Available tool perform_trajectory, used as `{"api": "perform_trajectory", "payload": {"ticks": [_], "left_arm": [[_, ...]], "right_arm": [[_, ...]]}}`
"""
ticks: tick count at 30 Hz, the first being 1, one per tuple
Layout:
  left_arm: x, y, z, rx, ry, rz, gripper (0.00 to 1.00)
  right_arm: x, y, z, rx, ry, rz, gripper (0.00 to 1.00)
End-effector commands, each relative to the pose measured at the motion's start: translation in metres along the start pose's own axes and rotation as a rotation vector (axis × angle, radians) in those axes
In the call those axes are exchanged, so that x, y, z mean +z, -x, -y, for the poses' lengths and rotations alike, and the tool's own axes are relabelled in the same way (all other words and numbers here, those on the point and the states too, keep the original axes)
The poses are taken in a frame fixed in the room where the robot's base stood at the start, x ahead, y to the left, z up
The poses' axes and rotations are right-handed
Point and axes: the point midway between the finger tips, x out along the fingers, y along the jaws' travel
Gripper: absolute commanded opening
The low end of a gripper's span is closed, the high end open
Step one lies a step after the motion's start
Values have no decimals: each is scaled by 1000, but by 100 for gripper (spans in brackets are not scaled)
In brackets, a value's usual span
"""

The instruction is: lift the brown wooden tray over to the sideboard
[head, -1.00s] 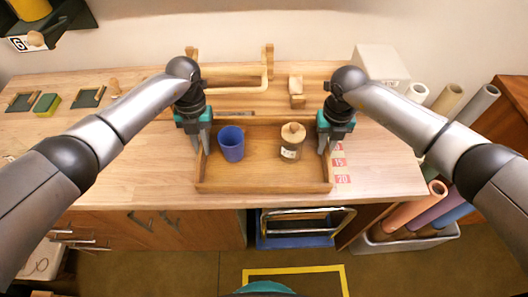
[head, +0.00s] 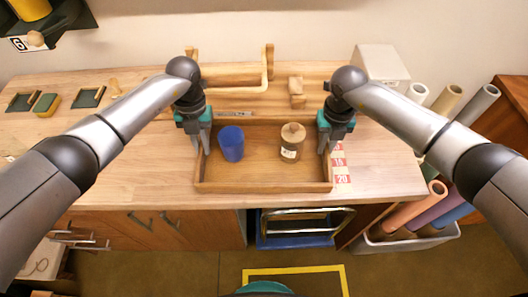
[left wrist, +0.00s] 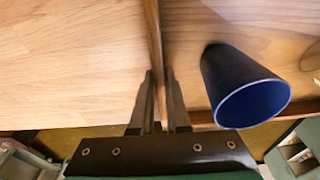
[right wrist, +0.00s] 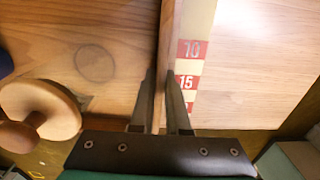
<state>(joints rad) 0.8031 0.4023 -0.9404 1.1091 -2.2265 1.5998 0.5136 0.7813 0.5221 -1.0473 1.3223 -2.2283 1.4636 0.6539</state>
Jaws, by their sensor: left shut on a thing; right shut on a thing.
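The brown wooden tray (head: 264,187) is at the front middle of the worktable. It holds a blue cup (head: 231,144) on its left and a jar with a wooden lid (head: 292,142) on its right, both upright. My left gripper (head: 201,147) is shut on the tray's left wall, which runs between the fingers in the left wrist view (left wrist: 158,82). My right gripper (head: 326,147) is shut on the right wall, seen in the right wrist view (right wrist: 160,85). I cannot tell whether the tray's underside touches the table.
A red and white number strip (head: 342,170) lies right of the tray. Behind stand a wooden frame (head: 235,83), a small wooden block (head: 296,92) and a white box (head: 381,66). Paper rolls (head: 418,206) stand in a bin at the right. The table left of the tray is mostly clear.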

Motion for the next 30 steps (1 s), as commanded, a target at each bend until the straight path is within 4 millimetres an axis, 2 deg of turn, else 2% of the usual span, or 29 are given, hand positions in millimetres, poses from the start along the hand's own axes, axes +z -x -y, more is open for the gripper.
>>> {"api": "perform_trajectory", "payload": {"ticks": [14,30], "left_arm": [[-1,10,0,0,0,2,0],[-7,48,0,0,0,2,0]], "right_arm": [[1,10,0,1,0,3,0],[1,49,0,0,0,2,0]]}}
